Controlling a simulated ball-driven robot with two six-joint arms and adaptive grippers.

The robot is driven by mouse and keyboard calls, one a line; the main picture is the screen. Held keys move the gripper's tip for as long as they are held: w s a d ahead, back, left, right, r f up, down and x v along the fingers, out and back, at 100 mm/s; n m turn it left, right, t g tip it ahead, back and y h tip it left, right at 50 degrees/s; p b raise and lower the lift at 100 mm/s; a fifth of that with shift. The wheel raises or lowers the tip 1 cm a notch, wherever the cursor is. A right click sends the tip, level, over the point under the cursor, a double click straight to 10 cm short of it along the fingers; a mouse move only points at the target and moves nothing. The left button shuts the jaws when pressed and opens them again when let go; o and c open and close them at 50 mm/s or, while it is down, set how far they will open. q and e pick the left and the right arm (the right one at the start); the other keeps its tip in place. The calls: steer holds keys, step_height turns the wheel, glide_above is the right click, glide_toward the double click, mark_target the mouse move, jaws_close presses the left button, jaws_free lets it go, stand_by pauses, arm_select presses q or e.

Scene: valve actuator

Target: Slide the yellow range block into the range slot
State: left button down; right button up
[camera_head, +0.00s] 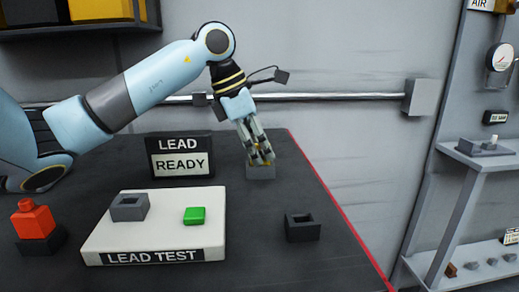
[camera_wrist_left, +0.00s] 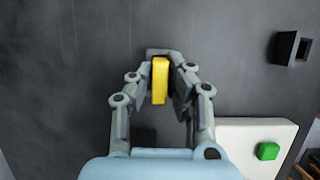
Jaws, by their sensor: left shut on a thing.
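My left gripper (camera_head: 262,158) is shut on the yellow range block (camera_wrist_left: 160,80), which stands between its fingers in the wrist view. In the head view the fingers hide most of the block. The gripper points down at a small grey holder (camera_head: 261,173) at the back of the dark table. The holder shows behind the block in the wrist view; I cannot tell whether the block is still in it. A dark block with an open slot (camera_head: 303,227) stands nearer the right edge. A grey slotted block (camera_head: 129,207) sits on the white plate. No label marks the range slot. My right gripper is not in view.
The white LEAD TEST plate (camera_head: 155,233) bears a green button (camera_head: 194,215). The LEAD READY sign (camera_head: 180,155) stands behind it. A red piece (camera_head: 33,221) is at the left. A horizontal rail (camera_head: 330,96) runs along the wall. Bare table lies between plate and slotted block.

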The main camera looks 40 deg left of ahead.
arm_select(q)
steer(key=c, duration=1.2)
jaws_free()
steer(key=v, duration=1.2)
